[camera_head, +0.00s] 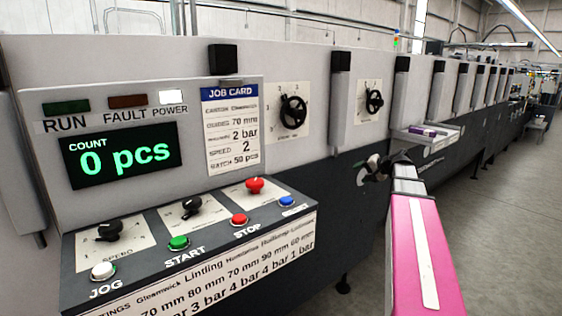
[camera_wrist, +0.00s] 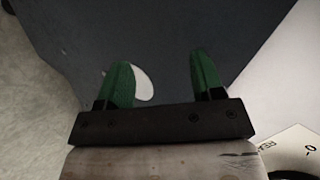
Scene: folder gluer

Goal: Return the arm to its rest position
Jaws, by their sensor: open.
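My gripper shows in the wrist view (camera_wrist: 163,82) with its two green fingers apart and nothing between them. Behind the fingers is a dark grey surface with a pale rounded patch partly hidden by the left finger. In the head view my pink arm reaches forward at the lower right, and my dark gripper (camera_head: 376,168) is at its far end, in front of the machine's dark lower side. The fingertips are too small there to make out clearly.
The control panel (camera_head: 190,240) with its knobs and buttons juts out at the left. The count display (camera_head: 122,155) reads 0 pcs. A small tray (camera_head: 428,137) sticks out of the machine near my gripper. Open floor (camera_head: 500,220) lies to the right.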

